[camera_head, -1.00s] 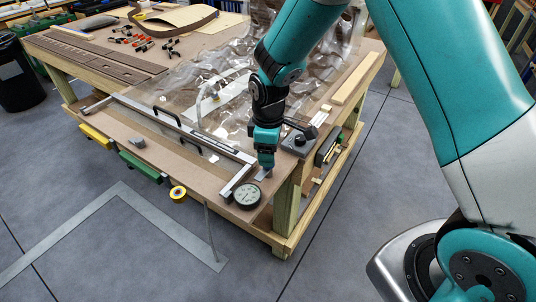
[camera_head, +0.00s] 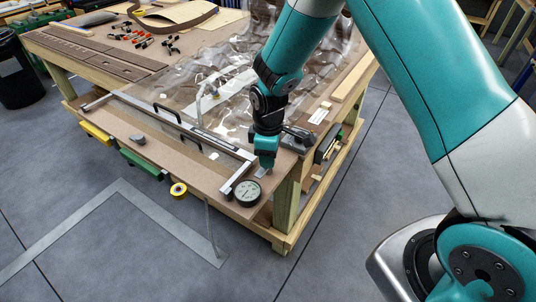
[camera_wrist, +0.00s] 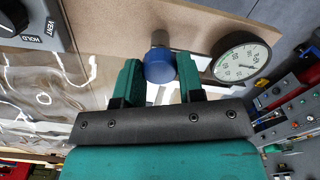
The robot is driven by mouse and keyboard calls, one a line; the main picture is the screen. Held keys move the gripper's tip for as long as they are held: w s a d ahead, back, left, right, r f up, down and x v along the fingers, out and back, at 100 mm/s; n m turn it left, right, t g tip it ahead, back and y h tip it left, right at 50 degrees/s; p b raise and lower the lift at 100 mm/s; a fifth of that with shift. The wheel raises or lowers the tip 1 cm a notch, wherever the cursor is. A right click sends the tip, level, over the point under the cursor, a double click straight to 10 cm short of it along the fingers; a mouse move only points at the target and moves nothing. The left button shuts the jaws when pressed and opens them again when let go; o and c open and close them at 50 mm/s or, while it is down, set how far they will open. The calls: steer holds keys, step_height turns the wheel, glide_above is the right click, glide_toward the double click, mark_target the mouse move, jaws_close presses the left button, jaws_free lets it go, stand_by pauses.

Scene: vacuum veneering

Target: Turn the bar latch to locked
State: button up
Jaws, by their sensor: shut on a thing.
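A round blue knob (camera_wrist: 160,68) on a short grey post shows in the wrist view, between the two green fingers of my gripper (camera_wrist: 161,78). My gripper is shut on the knob. I take the knob to be the bar latch's grip, but cannot tell its turned position. In the head view my gripper (camera_head: 265,164) points down at the front right corner of the table, at the near end of the metal clamping bar (camera_head: 238,172). It hides the knob there.
A round pressure gauge (camera_head: 247,192) stands just beside my gripper, and it also shows in the wrist view (camera_wrist: 241,62). A grey HOLD/VENT control box (camera_wrist: 30,22) is close on the other side. Clear film (camera_head: 190,85) covers much of the wooden table (camera_head: 110,108).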

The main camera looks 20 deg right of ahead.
steer(key=shift+m, duration=0.3)
steer(key=m, duration=0.3)
steer(key=shift+m+b, duration=0.3)
steer(key=shift+b, duration=0.1)
steer(key=m, duration=0.4)
steer(key=shift+m+b, duration=0.3)
steer(key=m, duration=0.4)
steer(key=shift+s+m+b, duration=0.1)
steer(key=shift+m+b, duration=0.3)
steer(key=shift+m, duration=2.1)
steer(key=o, duration=0.9)
